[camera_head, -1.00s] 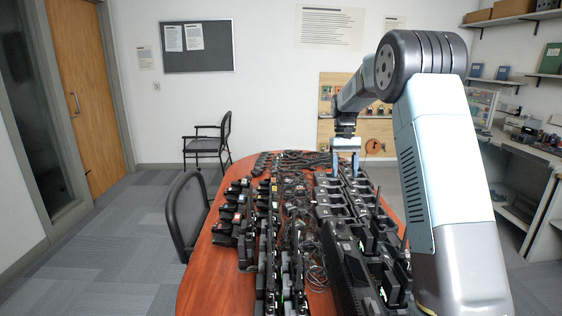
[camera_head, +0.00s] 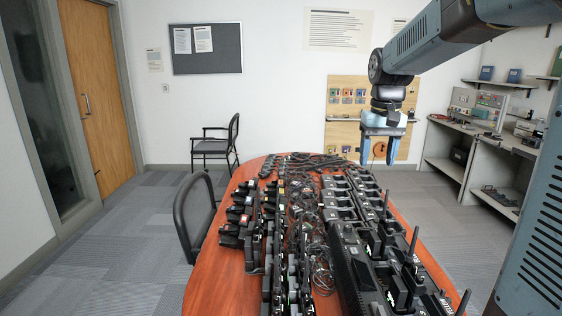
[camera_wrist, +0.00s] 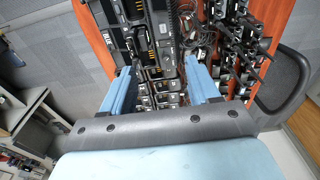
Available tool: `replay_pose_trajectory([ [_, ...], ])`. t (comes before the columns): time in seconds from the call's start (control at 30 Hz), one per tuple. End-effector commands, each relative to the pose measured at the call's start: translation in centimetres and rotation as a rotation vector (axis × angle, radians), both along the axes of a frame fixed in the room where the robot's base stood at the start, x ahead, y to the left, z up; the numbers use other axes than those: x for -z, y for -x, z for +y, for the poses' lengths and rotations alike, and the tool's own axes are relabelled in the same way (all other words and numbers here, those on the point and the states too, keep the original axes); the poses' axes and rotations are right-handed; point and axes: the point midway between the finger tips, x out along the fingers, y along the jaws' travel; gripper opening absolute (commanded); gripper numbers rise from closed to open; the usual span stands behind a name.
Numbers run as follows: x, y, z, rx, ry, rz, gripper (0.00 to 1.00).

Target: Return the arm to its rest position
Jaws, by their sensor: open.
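My gripper (camera_head: 378,150) hangs from my arm above the far right part of the table, fingers pointing down. Its two blue fingers are apart with nothing between them. In the wrist view the open fingers (camera_wrist: 160,92) frame black chargers on the table below, and the gripper is clear of them. My arm comes in from the upper right of the head view, and another link of it shows at the right edge.
The wooden table (camera_head: 232,278) is crowded with radios (camera_head: 239,218), chargers (camera_head: 345,201) and tangled cables. Upright antennas stand at the near right. A black chair (camera_head: 194,212) touches on the left side. A pegboard (camera_head: 345,110) and grey workbench (camera_head: 447,165) stand behind.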

Motion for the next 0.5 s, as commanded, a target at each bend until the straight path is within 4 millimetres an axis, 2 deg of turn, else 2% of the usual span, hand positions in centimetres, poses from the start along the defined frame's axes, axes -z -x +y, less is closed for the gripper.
replay_pose_trajectory([
  [0.03,-0.4,1.2,0.0,0.000,0.000,-0.021,0.61],
  [0.23,-1.0,5.5,0.0,0.001,-0.001,-0.092,0.61],
  [0.5,-1.0,11.2,0.1,0.003,0.000,-0.190,0.61],
])
